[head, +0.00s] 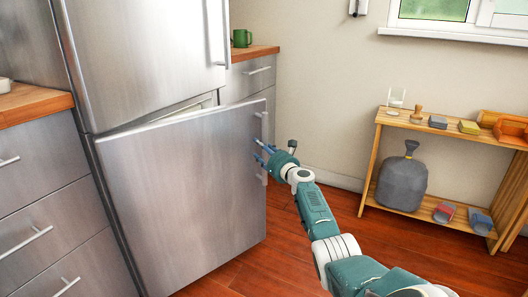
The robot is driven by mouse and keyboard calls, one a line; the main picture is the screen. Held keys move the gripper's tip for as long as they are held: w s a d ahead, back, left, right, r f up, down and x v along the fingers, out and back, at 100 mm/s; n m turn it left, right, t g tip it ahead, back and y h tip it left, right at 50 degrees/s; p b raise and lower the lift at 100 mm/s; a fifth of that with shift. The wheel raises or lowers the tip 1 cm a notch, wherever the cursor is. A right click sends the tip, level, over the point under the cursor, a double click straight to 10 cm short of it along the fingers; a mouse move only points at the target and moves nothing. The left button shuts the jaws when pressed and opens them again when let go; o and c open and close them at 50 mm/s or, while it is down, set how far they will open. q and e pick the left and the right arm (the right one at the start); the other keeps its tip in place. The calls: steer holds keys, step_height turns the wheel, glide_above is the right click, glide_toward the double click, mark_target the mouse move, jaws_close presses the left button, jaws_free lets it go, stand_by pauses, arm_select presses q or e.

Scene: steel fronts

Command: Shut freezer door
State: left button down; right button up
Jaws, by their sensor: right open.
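The freezer door (185,195) is the lower steel door of the fridge. It stands ajar, with a gap along its top edge showing the pale inside (190,108). Its vertical handle (264,130) is on the right edge. My right gripper (262,157) is open beside that handle, its fingers pointing at the door's right edge; whether it touches cannot be told. The upper fridge door (150,55) looks shut. My left gripper is not in view.
Steel drawers (45,190) stand left of the fridge. A counter with a green mug (242,38) is behind it. A wooden shelf (450,135) with a grey sack (402,180) stands at right. The red wood floor (290,240) around the door is clear.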

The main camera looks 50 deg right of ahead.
steer(key=v, duration=1.2)
stand_by(0.7)
stand_by(0.6)
